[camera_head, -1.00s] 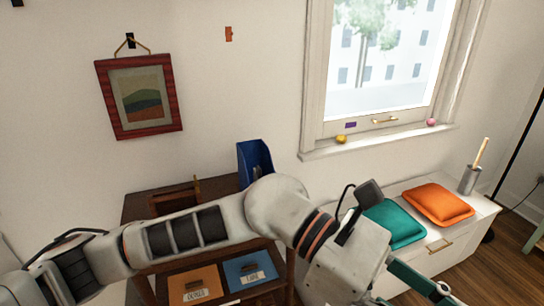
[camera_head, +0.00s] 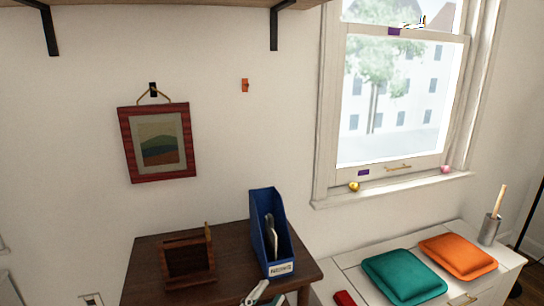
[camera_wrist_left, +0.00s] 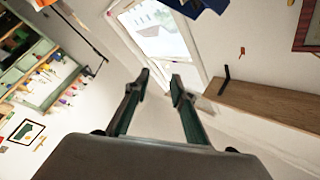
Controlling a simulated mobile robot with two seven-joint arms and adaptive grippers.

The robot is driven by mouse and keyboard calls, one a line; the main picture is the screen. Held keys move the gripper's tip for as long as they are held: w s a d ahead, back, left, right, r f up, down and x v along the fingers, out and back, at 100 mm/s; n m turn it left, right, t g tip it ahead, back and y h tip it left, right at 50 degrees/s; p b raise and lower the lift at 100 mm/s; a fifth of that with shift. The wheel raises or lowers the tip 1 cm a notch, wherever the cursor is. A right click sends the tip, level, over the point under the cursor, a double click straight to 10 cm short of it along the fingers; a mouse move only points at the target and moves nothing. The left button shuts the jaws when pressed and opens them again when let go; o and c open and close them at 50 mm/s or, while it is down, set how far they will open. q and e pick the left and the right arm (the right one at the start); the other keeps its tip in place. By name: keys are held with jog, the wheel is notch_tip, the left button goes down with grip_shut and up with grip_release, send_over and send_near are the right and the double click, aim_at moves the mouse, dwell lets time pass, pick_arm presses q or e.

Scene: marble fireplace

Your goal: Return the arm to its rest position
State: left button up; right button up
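My left gripper (camera_wrist_left: 160,88) shows in the left wrist view with its two dark green fingers apart. Nothing is between the fingertips, and open air and the wall lie beyond them. In the head view the arm no longer crosses the picture. A small pale piece (camera_head: 256,293) shows at the bottom edge there, and I cannot tell whether it is part of my arm. My right gripper is in neither view.
A dark wooden desk (camera_head: 140,275) bears a blue file holder (camera_head: 262,235) and a wooden organizer (camera_head: 188,262). A white bench (camera_head: 345,262) with teal (camera_head: 405,275) and orange (camera_head: 458,255) cushions stands under the window (camera_head: 395,110). A wall shelf (camera_wrist_left: 265,105) shows in the wrist view.

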pick_arm(q)
jog(key=s+a+f+n+g+y, duration=0.2)
jog(key=s+a+f, duration=0.3)
jog(key=f, duration=0.5)
jog(key=s+a+f+n+g+y, duration=0.2)
jog(key=s+a+f+n+y, duration=0.2)
jog(key=f, duration=0.6)
jog(key=s+a+f+n+g+y, duration=0.2)
jog(key=s+a+f+n+g, duration=0.1)
jog(key=s+a+f, duration=0.5)
notch_tip(320, 180, down, 3)
jog(key=shift+s+a+r+n+y, duration=0.1)
jog(key=shift+s+a+n+y, duration=0.25)
jog(key=shift+a+n, duration=0.65)
jog(key=shift+w, duration=0.15)
jog(key=shift+c, duration=0.2)
